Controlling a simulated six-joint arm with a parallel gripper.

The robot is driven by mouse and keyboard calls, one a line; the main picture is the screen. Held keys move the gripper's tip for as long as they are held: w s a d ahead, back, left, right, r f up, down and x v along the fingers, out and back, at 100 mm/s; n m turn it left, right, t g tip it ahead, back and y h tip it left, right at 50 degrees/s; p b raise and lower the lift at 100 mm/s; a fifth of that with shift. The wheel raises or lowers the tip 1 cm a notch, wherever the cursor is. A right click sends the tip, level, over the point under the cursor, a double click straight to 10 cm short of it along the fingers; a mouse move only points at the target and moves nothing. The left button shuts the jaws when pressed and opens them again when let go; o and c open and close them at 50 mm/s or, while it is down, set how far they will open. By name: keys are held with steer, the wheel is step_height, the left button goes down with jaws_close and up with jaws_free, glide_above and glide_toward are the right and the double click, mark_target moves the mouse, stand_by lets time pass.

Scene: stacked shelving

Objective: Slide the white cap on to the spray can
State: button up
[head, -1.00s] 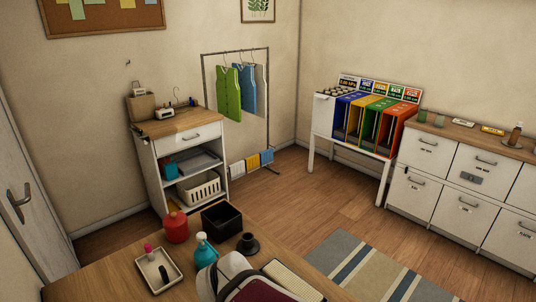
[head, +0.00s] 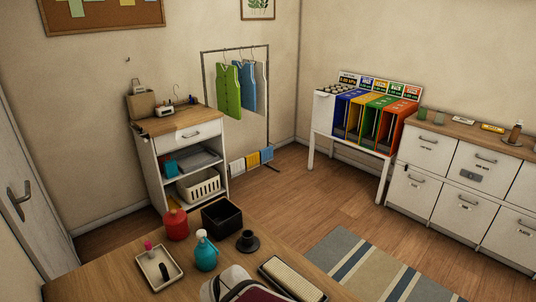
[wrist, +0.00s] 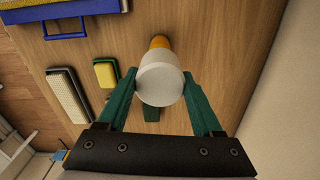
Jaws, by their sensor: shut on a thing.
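In the wrist view my gripper (wrist: 160,80), with its dark green fingers, is shut on a white round cap (wrist: 160,86), seen nearly end-on. An orange part (wrist: 160,42) shows just beyond the cap's far edge, over a wooden surface. It may belong to the spray can; most of it is hidden behind the cap. I cannot tell whether the cap is around it, touching it or above it. In the head view my gripper and the cap cannot be made out.
In the wrist view a ribbed pad (wrist: 66,95), a yellow and green sponge (wrist: 106,74) and a blue-framed item (wrist: 65,25) lie left; bare wood is right. In the head view a teal bottle (head: 206,254), red canister (head: 177,225) and black box (head: 221,216) stand on the table.

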steer(key=shift+f, duration=2.5)
stand_by(5.5)
